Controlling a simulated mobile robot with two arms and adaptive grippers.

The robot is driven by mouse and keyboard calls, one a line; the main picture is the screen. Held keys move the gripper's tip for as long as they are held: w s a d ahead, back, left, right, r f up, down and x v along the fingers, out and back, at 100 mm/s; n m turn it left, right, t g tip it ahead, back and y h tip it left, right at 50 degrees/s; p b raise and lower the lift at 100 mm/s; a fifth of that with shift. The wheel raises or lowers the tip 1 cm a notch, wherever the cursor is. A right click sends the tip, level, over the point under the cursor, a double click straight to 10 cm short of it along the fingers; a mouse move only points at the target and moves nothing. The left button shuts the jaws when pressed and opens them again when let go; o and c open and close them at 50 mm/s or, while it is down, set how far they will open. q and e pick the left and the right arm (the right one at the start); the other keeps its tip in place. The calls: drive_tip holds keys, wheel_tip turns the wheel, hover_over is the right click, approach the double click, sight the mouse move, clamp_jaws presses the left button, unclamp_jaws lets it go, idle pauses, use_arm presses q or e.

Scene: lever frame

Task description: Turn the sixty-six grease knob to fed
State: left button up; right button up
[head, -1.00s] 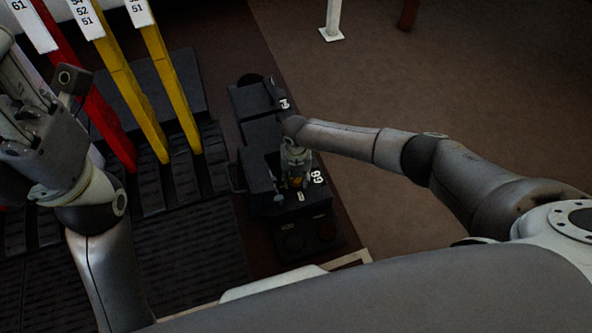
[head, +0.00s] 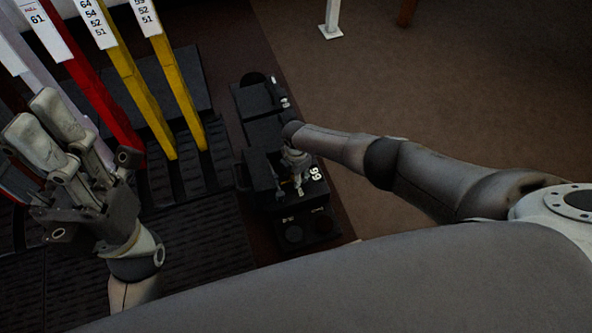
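A black box (head: 261,131) with stepped blocks stands on the floor in the middle of the head view. Its near block carries a white 66 label (head: 315,173). My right gripper (head: 297,188) points down over this near block, just left of the label. The knob under it is hidden or too dark to make out. I cannot tell whether the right fingers are open, shut or touching anything. My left gripper (head: 58,128) is raised at the left, away from the box, with its fingers spread apart and nothing between them.
Red (head: 98,95) and yellow levers (head: 138,92) with white number plates stand at the left, rising from a dark ribbed frame. A white post (head: 331,20) stands at the top. Brown floor (head: 450,90) to the right is clear.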

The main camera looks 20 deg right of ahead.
drive_tip(key=m+p, duration=0.1)
drive_tip(key=m, duration=0.2)
drive_tip(key=shift+r, duration=0.15)
drive_tip(key=m, duration=0.2)
drive_tip(key=shift+m+p, duration=0.3)
drive_tip(key=m, duration=0.3)
drive_tip(key=shift+m, duration=1.9)
drive_tip(key=o, duration=1)
drive_tip(key=shift+o, duration=0.2)
drive_tip(key=shift+d, duration=0.1)
